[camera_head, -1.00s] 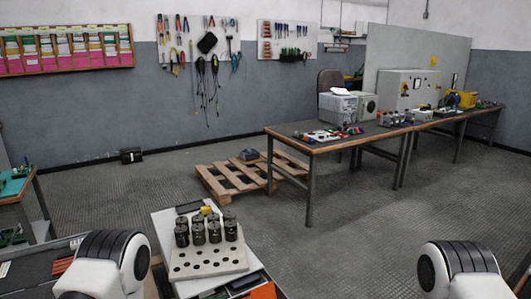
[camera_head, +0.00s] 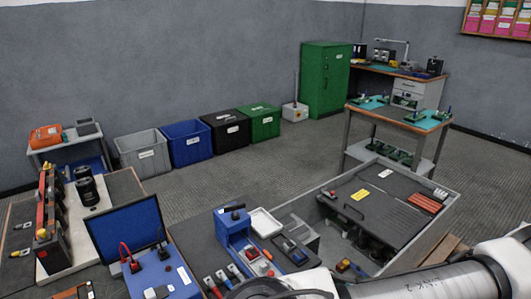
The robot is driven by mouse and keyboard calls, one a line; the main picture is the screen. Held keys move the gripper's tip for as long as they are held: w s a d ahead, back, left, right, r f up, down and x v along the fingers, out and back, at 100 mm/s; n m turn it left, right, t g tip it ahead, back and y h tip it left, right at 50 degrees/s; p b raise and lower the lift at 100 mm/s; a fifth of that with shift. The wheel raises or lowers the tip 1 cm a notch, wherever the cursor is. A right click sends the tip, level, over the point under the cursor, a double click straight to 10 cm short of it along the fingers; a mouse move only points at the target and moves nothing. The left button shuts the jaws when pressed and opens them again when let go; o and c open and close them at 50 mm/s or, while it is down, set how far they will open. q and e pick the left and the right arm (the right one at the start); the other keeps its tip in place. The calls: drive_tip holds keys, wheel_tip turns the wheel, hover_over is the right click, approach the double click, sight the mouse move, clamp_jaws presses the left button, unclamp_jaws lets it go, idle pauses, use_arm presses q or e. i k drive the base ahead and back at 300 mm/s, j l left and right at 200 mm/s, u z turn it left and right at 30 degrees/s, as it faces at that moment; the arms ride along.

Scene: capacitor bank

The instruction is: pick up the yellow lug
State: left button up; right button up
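I cannot make out a yellow lug for certain. A small yellow piece (camera_head: 343,265) shows at the near end of the grey tray (camera_head: 437,205), just above my arm; it is too small to identify. A flat yellow patch (camera_head: 359,195) on the tray's dark panel looks like a label. One of my arms, white and grey, crosses the lower right corner and hides part of the bench.
A blue case (camera_head: 125,228) with an open lid and a blue holder (camera_head: 233,225) stand on the near bench. A white assembly with two black cylinders (camera_head: 87,190) is at left. Crates (camera_head: 186,141) line the wall. A green cabinet (camera_head: 326,80) stands behind open floor.

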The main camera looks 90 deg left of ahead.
sight(18, 253)
drive_tip(key=u, duration=4.55)
drive_tip(key=j+z, duration=0.4)
drive_tip(key=j, duration=0.35)
drive_tip(key=j+z, duration=0.4)
drive_tip(key=j, duration=0.4)
drive_tip(key=k+j+z, duration=0.1)
drive_tip(key=j+z, duration=0.25)
drive_tip(key=j, duration=0.4)
